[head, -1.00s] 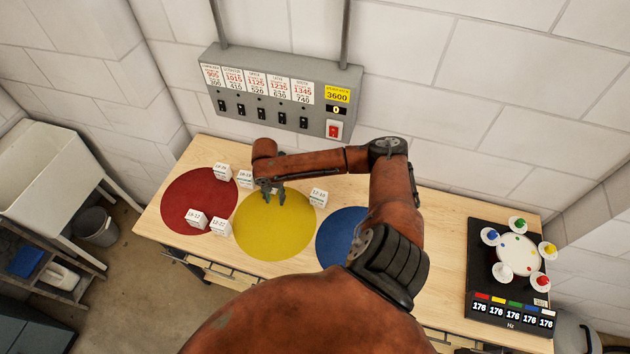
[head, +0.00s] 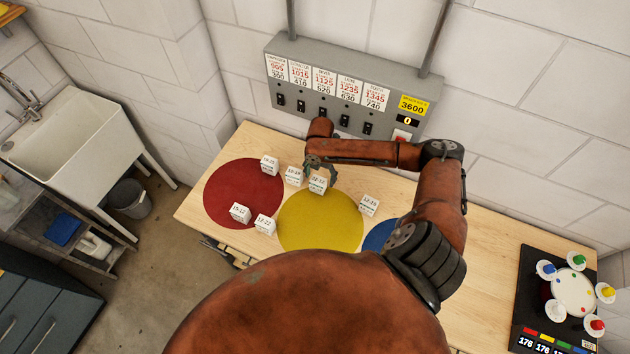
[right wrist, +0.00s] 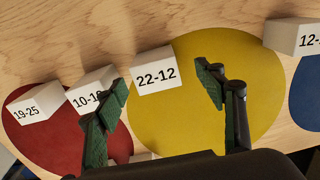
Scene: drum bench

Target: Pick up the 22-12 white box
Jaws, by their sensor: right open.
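The 22-12 white box (right wrist: 157,74) stands at the back edge of the yellow disc in the right wrist view, its label facing the camera. In the head view a white box (head: 317,185) stands at my right gripper (head: 321,174), partly behind the fingers. In the right wrist view my right gripper (right wrist: 164,80) is open, with one green-padded finger on each side of the 22-12 box. The left finger overlaps the box's left neighbour in the picture. Contact with the box cannot be made out. My left gripper is not in view.
Close to the left stand the 10-1x box (right wrist: 92,88), its last digit hidden, and the 19-25 box (right wrist: 34,102). Another box (head: 369,205) stands to the right. Two boxes stand at the front of the red disc (head: 232,186). A grey switch panel (head: 340,90) is behind.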

